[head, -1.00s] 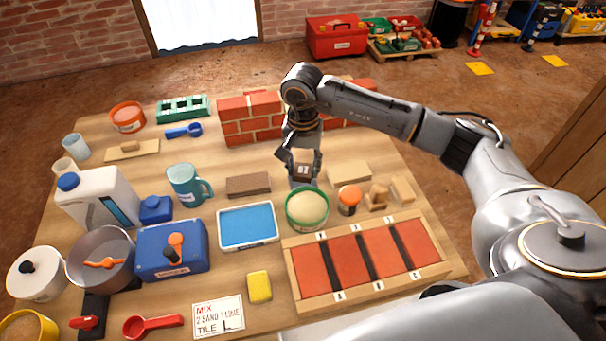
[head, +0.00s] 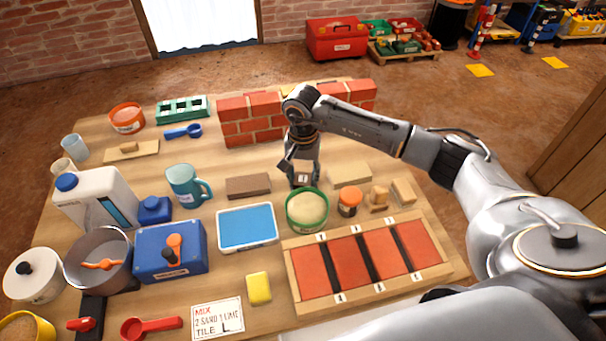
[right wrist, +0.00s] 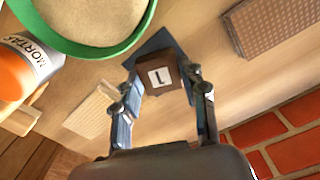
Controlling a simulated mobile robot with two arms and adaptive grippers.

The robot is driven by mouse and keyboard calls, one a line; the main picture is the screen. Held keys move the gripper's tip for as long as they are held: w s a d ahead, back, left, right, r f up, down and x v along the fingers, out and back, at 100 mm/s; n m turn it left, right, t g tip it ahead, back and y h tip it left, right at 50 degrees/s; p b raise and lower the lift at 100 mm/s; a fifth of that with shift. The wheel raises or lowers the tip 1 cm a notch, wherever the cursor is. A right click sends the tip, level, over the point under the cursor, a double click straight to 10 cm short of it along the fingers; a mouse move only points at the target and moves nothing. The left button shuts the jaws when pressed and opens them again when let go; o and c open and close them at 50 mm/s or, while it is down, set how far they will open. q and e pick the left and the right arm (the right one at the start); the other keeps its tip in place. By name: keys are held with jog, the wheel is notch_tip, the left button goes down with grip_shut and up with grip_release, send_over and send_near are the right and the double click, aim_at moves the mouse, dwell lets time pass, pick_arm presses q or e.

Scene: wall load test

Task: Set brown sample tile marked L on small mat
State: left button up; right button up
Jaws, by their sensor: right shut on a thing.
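The brown tile (right wrist: 160,77) has a white label with a black L, seen in the right wrist view. It also shows, small, in the head view (head: 302,179). My right gripper (right wrist: 163,78) is shut on it, one finger on each side. The small dark blue mat (right wrist: 153,45) lies on the table under the tile, partly hidden by it. The tile is low over the mat; I cannot tell whether it touches. My left gripper is not in view.
A green-rimmed bowl of sand (head: 307,209) and an orange-lidded mortar jar (head: 349,201) stand close in front. A brown ribbed block (head: 248,186) lies to the left. A brick wall (head: 250,118) stands behind. A pale block (head: 349,175) lies to the right.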

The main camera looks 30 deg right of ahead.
aim_at(303, 178)
jog(key=shift+f, duration=0.1)
jog(key=o, duration=1)
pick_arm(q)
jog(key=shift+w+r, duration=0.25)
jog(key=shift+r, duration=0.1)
pick_arm(e)
jog(key=shift+r, duration=0.2)
jog(key=shift+w+r, duration=0.1)
jog(key=shift+r, duration=0.4)
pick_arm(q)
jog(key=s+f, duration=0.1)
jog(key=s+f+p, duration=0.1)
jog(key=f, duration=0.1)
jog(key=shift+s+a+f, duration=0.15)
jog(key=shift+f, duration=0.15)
pick_arm(e)
notch_tip(303, 178, up, 11)
